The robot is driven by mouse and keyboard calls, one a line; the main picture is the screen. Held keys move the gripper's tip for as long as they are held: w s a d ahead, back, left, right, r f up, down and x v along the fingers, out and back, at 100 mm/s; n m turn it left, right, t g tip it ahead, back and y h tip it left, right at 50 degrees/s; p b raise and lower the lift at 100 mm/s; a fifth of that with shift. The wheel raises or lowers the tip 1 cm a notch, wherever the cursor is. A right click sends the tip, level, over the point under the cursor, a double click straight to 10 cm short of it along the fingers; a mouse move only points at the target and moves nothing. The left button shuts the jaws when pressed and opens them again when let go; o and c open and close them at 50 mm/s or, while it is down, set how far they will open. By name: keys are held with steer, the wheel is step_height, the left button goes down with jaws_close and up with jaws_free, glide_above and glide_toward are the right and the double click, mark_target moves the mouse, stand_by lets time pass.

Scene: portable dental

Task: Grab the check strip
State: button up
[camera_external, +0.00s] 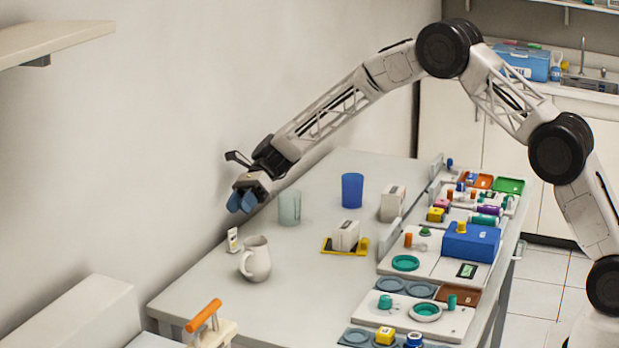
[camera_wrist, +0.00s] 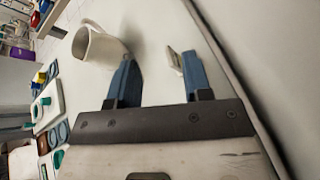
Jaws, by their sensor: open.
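A small white upright piece with a dark and yellowish mark, seemingly the check strip (camera_external: 233,239), stands on the table near the wall, left of the white pitcher. My gripper (camera_external: 242,203) is above it and slightly right, with its blue fingers pointing down. In the wrist view the strip (camera_wrist: 173,60) shows between the fingertips of my gripper (camera_wrist: 160,62), nearer the right finger and beyond the tips. The fingers are apart and empty. I cannot tell the exact gap to the strip.
The white pitcher (camera_external: 256,259) stands close to the strip and shows beside the left finger in the wrist view (camera_wrist: 95,46). A clear cup (camera_external: 289,208) and a blue cup (camera_external: 352,190) stand further right. The wall is close on the left. Dental trays crowd the right edge.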

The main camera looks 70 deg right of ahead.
mark_target(231, 232)
steer(key=shift+f, duration=1.9)
steer(key=shift+x, duration=2.5)
jaws_close()
